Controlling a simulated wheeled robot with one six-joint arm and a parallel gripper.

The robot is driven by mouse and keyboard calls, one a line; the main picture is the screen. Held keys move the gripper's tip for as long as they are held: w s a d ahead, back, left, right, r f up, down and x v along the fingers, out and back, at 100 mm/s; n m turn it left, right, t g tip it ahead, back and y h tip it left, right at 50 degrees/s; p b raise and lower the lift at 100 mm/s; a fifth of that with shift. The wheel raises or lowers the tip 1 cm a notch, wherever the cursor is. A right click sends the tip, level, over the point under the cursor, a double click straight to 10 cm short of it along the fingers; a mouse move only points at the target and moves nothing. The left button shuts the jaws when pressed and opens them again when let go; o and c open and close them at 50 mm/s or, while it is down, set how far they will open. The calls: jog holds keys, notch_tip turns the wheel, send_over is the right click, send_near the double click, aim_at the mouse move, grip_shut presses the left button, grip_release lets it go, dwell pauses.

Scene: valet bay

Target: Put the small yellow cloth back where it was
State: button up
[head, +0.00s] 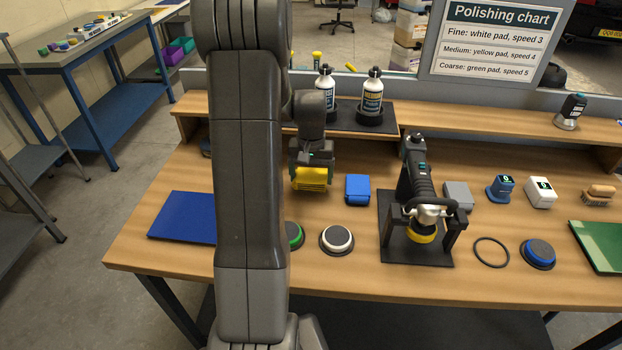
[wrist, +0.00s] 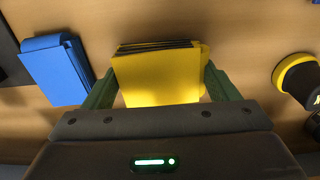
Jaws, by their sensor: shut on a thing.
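The small yellow cloth (head: 311,180) is a folded, layered pad held at my gripper (head: 312,170) over the left-middle of the bench. In the wrist view the yellow cloth (wrist: 158,76) sits between the two green fingers of my gripper (wrist: 160,90), which are shut on its sides. I cannot tell whether its underside touches the bench. A folded blue cloth (head: 357,189) lies on the bench just to the right of it. The blue cloth also shows at the left in the wrist view (wrist: 57,68).
My arm hides part of the bench (head: 340,275). A blue mat (head: 183,216) lies left, white (head: 337,240) and green (head: 294,235) pads in front, and a polisher (head: 420,195) on a stand to the right. Two bottles (head: 372,95) stand on the shelf behind. A round yellow-black thing (wrist: 297,78) shows at wrist-view right.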

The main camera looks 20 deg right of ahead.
aim_at(311, 176)
jog(key=shift+f, duration=1.05)
jog(key=o, duration=0.9)
jog(key=shift+f, duration=0.15)
notch_tip(311, 176, up, 12)
jog(key=shift+r, duration=0.2)
